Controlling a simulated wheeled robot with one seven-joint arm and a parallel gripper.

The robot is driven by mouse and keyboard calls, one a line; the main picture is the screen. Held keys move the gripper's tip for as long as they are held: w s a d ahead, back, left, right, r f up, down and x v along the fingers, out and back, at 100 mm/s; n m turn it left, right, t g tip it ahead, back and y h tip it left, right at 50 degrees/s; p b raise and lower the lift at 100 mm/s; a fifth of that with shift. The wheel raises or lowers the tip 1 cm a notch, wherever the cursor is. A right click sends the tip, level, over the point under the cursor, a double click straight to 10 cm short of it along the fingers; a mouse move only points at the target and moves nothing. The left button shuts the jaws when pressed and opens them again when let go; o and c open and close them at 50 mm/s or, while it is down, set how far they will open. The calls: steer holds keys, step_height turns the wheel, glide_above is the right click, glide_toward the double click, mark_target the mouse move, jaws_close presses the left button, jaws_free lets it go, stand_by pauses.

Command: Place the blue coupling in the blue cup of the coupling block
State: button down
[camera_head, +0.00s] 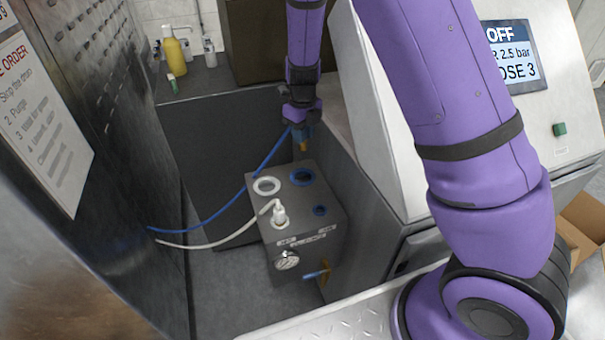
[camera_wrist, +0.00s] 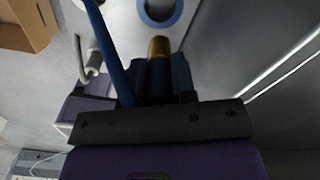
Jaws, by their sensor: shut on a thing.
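My gripper (camera_head: 301,122) hangs above the back of the grey coupling block (camera_head: 305,238). It is shut on the blue coupling (camera_head: 303,134), whose brass tip points down. The blue hose (camera_head: 248,182) trails from it down to the left. The blue cup (camera_head: 302,176), a blue ring on the block's top, lies below the brass tip, with a gap between. In the wrist view the blue coupling (camera_wrist: 160,72) sits between the fingers, and the blue cup (camera_wrist: 161,12) shows partly, beyond the brass tip, cut by the upper edge. The fingers hide part of the coupling.
A white cup (camera_head: 267,186) lies left of the blue cup. The white coupling (camera_head: 279,215) with its white hose stands upright on the block's front, beside a small blue port (camera_head: 320,210). A gauge (camera_head: 287,260) and blue-handled valve (camera_head: 315,275) are on the front face. Walls surround the block.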

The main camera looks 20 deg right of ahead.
mark_target(303, 171)
step_height(303, 171, down, 14)
steer(key=shift+r, duration=0.1)
stand_by(0.5)
steer(key=c, duration=0.9)
jaws_free()
steer(key=shift+c, duration=0.2)
step_height(303, 171, up, 12)
